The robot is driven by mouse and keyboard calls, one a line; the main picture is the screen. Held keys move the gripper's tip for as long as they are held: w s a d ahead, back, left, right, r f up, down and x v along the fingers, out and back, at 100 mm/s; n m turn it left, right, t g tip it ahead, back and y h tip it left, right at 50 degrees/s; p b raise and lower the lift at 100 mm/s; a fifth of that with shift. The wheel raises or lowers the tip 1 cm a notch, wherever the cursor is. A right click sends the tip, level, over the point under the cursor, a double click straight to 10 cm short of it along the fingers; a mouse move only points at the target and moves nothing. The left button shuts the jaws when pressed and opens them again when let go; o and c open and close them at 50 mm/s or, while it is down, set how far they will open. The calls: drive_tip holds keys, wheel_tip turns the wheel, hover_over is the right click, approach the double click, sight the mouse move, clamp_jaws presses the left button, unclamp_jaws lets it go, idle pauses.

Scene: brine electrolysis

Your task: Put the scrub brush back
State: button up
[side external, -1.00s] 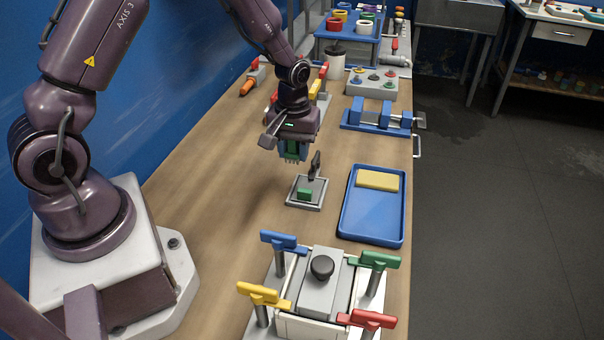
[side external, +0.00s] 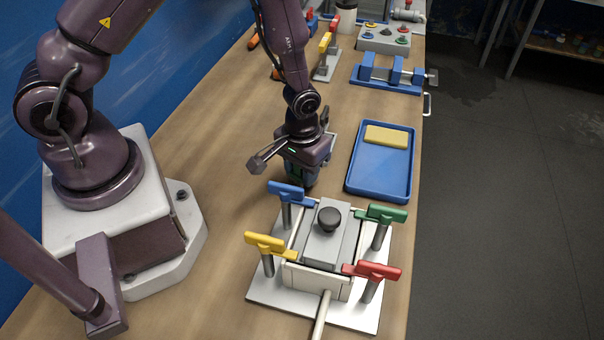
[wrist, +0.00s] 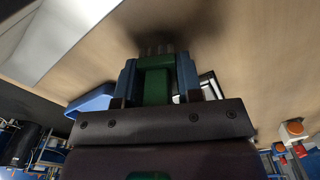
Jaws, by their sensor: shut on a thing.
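My gripper (side external: 300,178) is low over the bench, between the small grey holder and the clamped cell. In the wrist view, its blue fingers (wrist: 157,70) are shut on the scrub brush (wrist: 155,85), a green block with greyish bristles (wrist: 158,47) pointing away from the palm. In the side view the brush is mostly hidden by the gripper. The small grey holder (side external: 331,143) is largely hidden behind my gripper; only an edge shows. I cannot tell whether the bristles touch the bench.
The clamped cell (side external: 322,243) with blue, yellow, green and red handles stands close in front of my gripper. A blue tray (side external: 378,190) with a yellow sponge (side external: 386,136) lies to the right. A blue vise (side external: 390,75) is farther back. Bench left of the gripper is clear.

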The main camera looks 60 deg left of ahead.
drive_tip(key=shift+f, duration=0.8)
drive_tip(key=shift+f, duration=0.15)
drive_tip(key=o, duration=0.9)
drive_tip(key=shift+o, duration=0.2)
